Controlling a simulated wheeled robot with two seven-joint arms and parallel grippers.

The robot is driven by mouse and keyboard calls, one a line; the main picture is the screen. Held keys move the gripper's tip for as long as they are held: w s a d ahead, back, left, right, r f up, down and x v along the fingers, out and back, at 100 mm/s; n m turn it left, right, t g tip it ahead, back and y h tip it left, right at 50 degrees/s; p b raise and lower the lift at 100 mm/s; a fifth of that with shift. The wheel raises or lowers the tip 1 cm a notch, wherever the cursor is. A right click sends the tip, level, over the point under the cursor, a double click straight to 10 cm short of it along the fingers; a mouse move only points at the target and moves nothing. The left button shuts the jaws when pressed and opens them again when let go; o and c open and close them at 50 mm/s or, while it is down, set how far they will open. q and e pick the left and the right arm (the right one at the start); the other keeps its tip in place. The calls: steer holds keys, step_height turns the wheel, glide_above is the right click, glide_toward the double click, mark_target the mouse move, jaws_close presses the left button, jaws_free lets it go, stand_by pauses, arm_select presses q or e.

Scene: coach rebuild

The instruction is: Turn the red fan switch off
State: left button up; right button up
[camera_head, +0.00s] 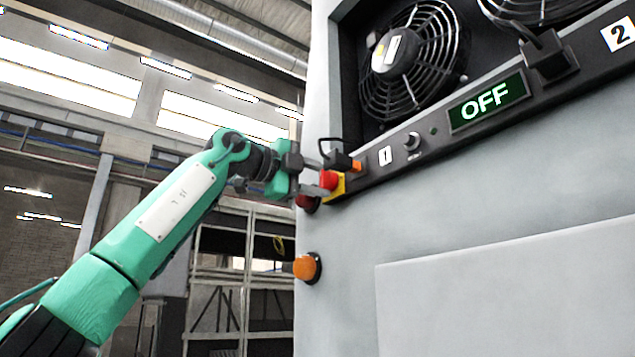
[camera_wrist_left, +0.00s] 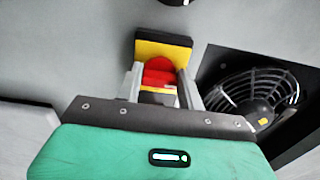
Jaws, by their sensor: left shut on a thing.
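The red fan switch (camera_head: 328,180) sits on a yellow base (camera_head: 338,188) at the left end of the dark control strip. In the left wrist view the red switch (camera_wrist_left: 158,70) lies between my fingers, in front of its yellow and black plate (camera_wrist_left: 165,50). My left gripper (camera_head: 318,180) reaches in from the left and is shut on the red switch. The fingers hide part of the switch. A display (camera_head: 487,103) on the strip reads OFF. My right gripper is in neither view.
A caged fan (camera_head: 414,60) is set in the cabinet above the strip; a second one (camera_head: 535,8) is partly cut off. A small knob (camera_head: 411,141) is right of the switch. An orange button (camera_head: 306,267) sits below on the grey cabinet (camera_head: 345,290). Shelving stands behind.

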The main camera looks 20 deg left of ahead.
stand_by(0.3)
arm_select(q)
steer(key=o, duration=1)
steer(key=shift+a, duration=0.1)
steer(key=b+v, duration=0.5)
steer(key=v, duration=0.9)
steer(key=shift+w+f, duration=0.1)
steer(key=shift+w, duration=0.05)
